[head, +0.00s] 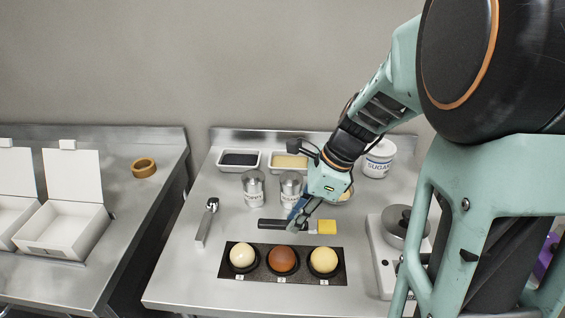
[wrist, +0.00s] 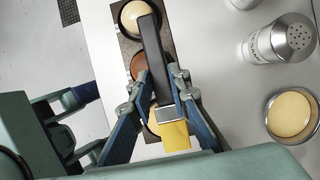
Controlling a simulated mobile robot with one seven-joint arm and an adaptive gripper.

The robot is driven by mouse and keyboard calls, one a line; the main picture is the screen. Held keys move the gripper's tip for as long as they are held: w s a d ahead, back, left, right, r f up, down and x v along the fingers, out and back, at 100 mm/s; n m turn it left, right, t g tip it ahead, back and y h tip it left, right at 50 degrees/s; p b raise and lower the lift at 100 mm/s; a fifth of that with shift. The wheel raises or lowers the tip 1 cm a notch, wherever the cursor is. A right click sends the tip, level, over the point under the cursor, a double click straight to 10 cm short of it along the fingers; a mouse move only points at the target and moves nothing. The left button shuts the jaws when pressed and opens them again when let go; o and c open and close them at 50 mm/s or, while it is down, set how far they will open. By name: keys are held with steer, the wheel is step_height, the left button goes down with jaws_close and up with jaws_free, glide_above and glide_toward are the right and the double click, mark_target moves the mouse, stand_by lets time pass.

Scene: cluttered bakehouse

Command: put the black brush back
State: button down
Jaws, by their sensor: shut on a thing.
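The black brush has a long black handle (head: 272,224) and a yellow bristle end (head: 327,227); in the head view it lies crosswise just behind the dark tray. My gripper (head: 299,222) is shut on the brush. In the wrist view my gripper (wrist: 158,92) has its two fingers on either side of the brush near the metal collar. There the black handle (wrist: 155,60) runs away from the fingers, the yellow bristles (wrist: 173,137) point toward the palm, and the brush covers parts of the tray. I cannot tell how high the brush is above the table.
The dark tray (head: 227,272) holds three round domes. Two metal shakers (head: 253,189) (head: 291,187), two white dishes (head: 239,160) (head: 288,162) and a sugar tub (head: 380,158) stand behind. A scoop (head: 206,222) lies left. A scale-like device (head: 387,255) stands right. Open boxes (head: 63,230) occupy the left table.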

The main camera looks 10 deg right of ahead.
steer(key=w+d+f, duration=0.1)
steer(key=w+f, duration=0.1)
steer(key=w+d+f, duration=0.1)
steer(key=w+f, duration=0.1)
steer(key=w, duration=0.1)
steer(key=w+d+f, duration=0.1)
steer(key=w+f, duration=0.1)
steer(key=f, duration=0.1)
steer(key=shift+w+d+f, duration=0.1)
steer(key=shift+w+d, duration=0.2)
steer(key=shift+w, duration=0.1)
steer(key=shift+w+f, duration=0.1)
steer(key=shift+f, duration=0.2)
steer(key=shift+f+p, duration=0.35)
steer(key=shift+f, duration=1.1)
steer(key=shift+f, duration=0.2)
steer(key=c, duration=1.8)
jaws_free()
steer(key=shift+r, duration=0.1)
steer(key=v, duration=1.2)
steer(key=shift+r, duration=0.2)
